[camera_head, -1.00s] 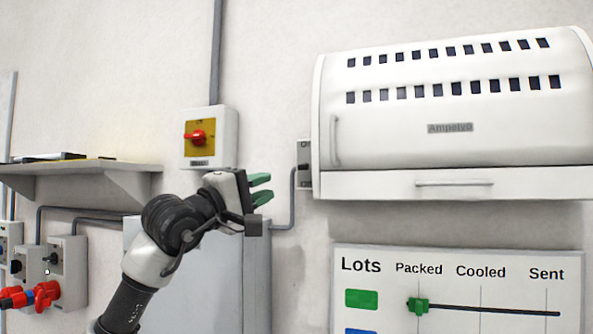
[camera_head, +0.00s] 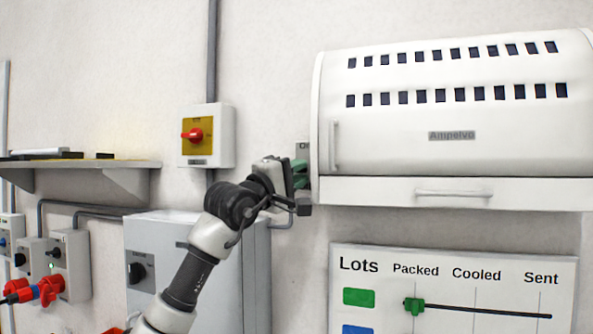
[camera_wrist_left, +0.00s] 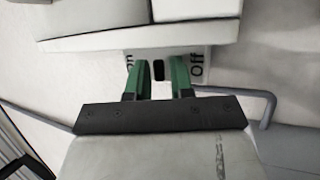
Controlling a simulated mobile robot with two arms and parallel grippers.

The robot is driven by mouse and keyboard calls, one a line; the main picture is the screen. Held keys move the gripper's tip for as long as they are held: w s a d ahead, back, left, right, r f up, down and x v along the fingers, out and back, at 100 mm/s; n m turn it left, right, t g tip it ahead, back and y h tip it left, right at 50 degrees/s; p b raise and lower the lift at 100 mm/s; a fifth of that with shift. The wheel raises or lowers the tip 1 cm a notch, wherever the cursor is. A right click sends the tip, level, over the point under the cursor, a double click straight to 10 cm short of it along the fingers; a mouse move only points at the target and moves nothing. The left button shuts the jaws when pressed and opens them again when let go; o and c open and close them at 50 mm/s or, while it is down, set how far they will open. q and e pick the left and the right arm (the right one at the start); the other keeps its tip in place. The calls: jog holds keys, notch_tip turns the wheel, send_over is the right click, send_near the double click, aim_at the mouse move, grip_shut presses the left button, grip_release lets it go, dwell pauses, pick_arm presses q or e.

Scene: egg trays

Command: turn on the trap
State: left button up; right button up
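The trap (camera_head: 400,128) is a white wall unit labelled "Ampelvo" with two rows of dark slots. Its small grey switch box (camera_head: 302,149) is on the wall at its lower left, mostly hidden by my left gripper (camera_head: 301,176). In the left wrist view, the switch plate (camera_wrist_left: 202,55) has "On" at left and "Off" at right, with a black toggle (camera_wrist_left: 158,70) between them. My left gripper (camera_wrist_left: 159,80) is open, its green fingers on either side of the toggle in that view. I cannot tell whether they touch it. My right gripper is not in view.
A yellow-plated box with a red rotary switch (camera_head: 195,135) is on the wall to the left. A grey cabinet (camera_head: 160,240) stands below it. A shelf (camera_head: 80,170) and red plugs (camera_head: 50,290) are further left. A "Lots" board (camera_head: 450,260) hangs below the trap.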

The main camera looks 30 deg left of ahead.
pick_arm(q)
grip_shut()
jog(key=shift+r+n+g+y+p, duration=0.25)
jog(key=shift+r+n+g+p, duration=0.25)
jog(key=shift+g+p, duration=1.2)
jog(key=shift+r+n+g+y+p, duration=0.2)
jog(key=shift+r+n+g+p, duration=0.35)
jog(key=shift+p, duration=2)
jog(key=shift+r+n+g+y+p, duration=0.3)
jog(key=shift+n+g+p, duration=0.25)
jog(key=shift+g+p, duration=1.2)
jog(key=shift+t+h+p, duration=0.25)
jog(key=shift+t+p, duration=0.15)
